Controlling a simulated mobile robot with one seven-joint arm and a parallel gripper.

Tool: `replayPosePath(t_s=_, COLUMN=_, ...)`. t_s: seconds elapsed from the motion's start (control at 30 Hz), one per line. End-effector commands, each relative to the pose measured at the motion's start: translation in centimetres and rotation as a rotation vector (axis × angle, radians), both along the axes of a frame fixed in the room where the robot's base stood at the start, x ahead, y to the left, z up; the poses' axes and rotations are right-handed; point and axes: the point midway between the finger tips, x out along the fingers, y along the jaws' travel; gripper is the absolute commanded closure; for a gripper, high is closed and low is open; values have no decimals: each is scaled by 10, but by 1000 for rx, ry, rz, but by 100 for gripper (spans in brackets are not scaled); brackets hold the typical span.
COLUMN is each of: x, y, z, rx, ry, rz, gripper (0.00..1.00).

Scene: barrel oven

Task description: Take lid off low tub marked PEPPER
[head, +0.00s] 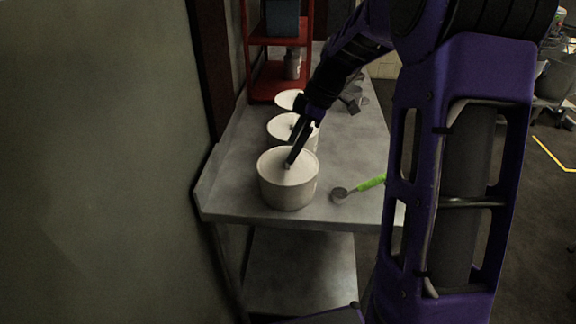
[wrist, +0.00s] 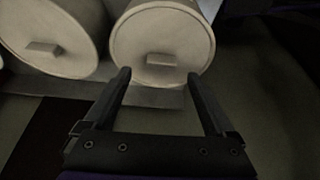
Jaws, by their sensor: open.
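Several pale lidded tubs stand in a row on a metal table. The nearest tub (head: 287,190) is at the table's front end, with a second tub (head: 275,131) behind it and a third tub (head: 287,101) farther back. No PEPPER marking can be read. My gripper (head: 290,163) is over the nearest tub's lid in the head view; whether it touches is unclear. In the wrist view my gripper (wrist: 159,76) is open and empty. A lid (wrist: 135,38) with a block-shaped knob (wrist: 162,59) lies just beyond the fingertips, the knob between their lines.
A spoon or scoop with a green handle (head: 371,182) lies right of the nearest tub on the metal table (head: 245,208). A red shelf (head: 266,83) stands at the back. A wall (head: 110,130) runs along the left. Another lidded tub (wrist: 45,25) is at left in the wrist view.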

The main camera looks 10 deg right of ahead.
Motion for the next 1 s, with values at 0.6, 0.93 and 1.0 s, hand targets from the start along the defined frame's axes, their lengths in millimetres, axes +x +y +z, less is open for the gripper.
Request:
replayPosePath(t_s=0.6, x=1, y=10, z=-31, rx=0, ry=0, rz=0, gripper=32)
replayPosePath(t_s=0.93, x=1, y=10, z=-31, rx=0, ry=0, rz=0, gripper=91)
replayPosePath(t_s=1.0, x=1, y=10, z=-31, rx=0, ry=0, rz=0, gripper=99)
